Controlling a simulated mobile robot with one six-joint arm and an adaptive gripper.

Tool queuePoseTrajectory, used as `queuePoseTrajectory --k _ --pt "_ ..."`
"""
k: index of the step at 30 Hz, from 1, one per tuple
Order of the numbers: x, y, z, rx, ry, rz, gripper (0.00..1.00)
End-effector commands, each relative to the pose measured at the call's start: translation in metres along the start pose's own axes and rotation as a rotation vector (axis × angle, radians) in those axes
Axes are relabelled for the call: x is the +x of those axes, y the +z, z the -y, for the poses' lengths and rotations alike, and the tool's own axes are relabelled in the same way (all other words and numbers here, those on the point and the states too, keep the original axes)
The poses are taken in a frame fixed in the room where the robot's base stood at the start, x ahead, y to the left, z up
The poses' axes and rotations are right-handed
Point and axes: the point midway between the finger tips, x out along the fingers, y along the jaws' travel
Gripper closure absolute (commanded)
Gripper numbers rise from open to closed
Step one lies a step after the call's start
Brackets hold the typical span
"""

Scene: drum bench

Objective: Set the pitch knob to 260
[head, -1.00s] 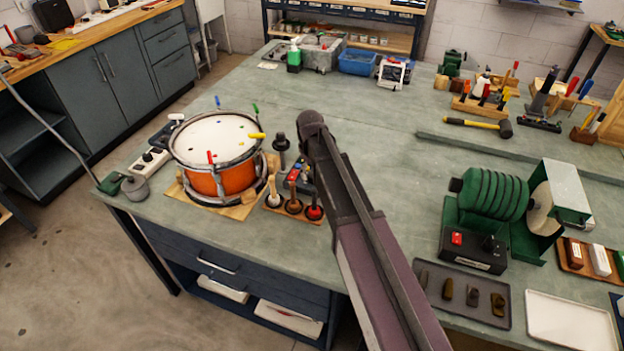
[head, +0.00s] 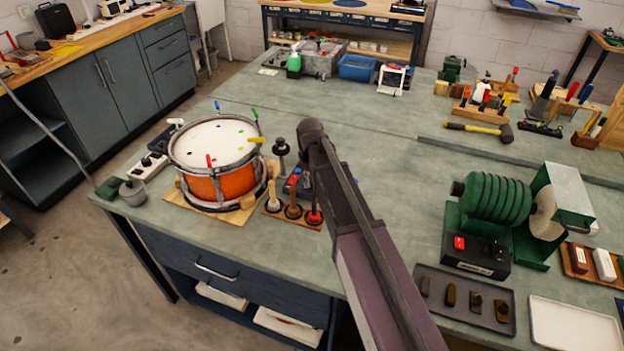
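No knob can be made out as the pitch knob, and no scale or number is readable. A small dark device (head: 304,184) with red and blue parts on top stands right of the drum, partly hidden behind my arm. An orange drum (head: 222,187) with a white head and coloured pegs around its rim stands to its left. My arm rises from the bottom of the head view, and its upper end is beside the device. My gripper is not visible, so its opening and any contact are hidden.
Wooden-handled tools in a wooden holder (head: 292,211) stand in front of the device. A dark post (head: 281,150) stands behind it. A green grinding machine (head: 497,200), a grey tray (head: 464,316) and a white tray (head: 573,328) are at right. The bench's middle beyond my arm is clear.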

Motion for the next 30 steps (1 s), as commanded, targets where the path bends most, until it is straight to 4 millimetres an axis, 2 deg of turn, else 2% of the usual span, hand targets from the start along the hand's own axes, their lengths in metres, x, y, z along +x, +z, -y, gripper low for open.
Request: queuePoseTrajectory --k 14,30 --pt "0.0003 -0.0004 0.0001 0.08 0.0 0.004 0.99" --pt "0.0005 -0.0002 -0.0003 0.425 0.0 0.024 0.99"
